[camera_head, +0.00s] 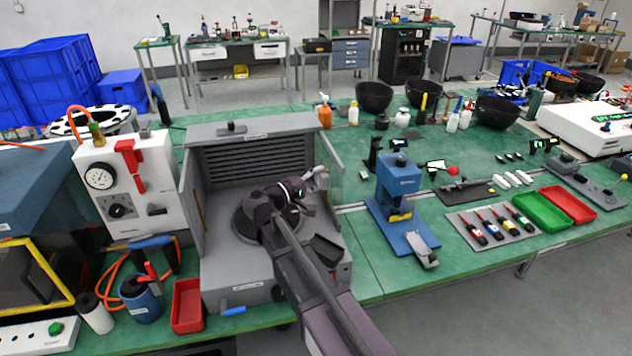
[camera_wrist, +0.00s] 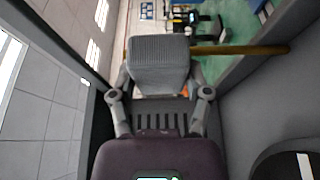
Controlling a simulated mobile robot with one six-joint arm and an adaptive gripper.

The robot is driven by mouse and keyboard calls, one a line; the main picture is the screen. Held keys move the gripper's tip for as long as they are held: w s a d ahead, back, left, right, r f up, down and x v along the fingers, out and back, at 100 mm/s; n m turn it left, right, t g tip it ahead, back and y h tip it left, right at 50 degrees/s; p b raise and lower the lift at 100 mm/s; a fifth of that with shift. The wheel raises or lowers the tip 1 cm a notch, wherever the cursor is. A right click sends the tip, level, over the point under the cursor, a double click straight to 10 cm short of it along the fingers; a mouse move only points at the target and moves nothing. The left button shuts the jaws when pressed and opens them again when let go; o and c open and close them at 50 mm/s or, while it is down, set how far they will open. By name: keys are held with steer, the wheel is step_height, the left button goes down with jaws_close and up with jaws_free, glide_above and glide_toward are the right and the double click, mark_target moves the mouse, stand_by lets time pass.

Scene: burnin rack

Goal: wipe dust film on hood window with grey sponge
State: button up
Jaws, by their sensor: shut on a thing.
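The grey hood (camera_head: 255,126) stands on the green bench, left of centre in the head view. Its clear side window (camera_head: 329,158) is on the right side. My gripper (camera_head: 318,180) is inside the hood, close to that window. In the wrist view my gripper (camera_wrist: 160,88) is shut on the grey sponge (camera_wrist: 159,64), a ribbed block held between both fingers. A tan-brown band (camera_wrist: 240,50) runs right from behind the sponge; it may be the dust film, but I cannot be sure. Contact between sponge and window cannot be told.
A dark round plate (camera_head: 243,226) lies on the hood floor beneath my arm. A blue press (camera_head: 398,177) stands just right of the hood. A white gauge box (camera_head: 130,185) stands to its left, and a red bin (camera_head: 187,305) sits at the front left.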

mark_target(320, 157)
steer(key=shift+w+a, duration=0.25)
steer(key=shift+w, duration=0.45)
steer(key=shift+w+a, duration=0.2)
steer(key=shift+w, duration=0.5)
steer(key=shift+w+a, duration=0.25)
steer(key=shift+w, duration=0.7)
steer(key=shift+w+a, duration=0.2)
steer(key=shift+w, duration=0.75)
steer(key=shift+r, duration=0.1)
steer(key=shift+r+p, duration=0.75)
steer(key=shift+p, duration=0.1)
steer(key=shift+s, duration=0.15)
steer(key=shift+s+d, duration=0.35)
steer(key=shift+s, duration=0.55)
steer(key=shift+s+d, duration=0.3)
steer(key=shift+s, duration=0.6)
steer(key=shift+s, duration=0.15)
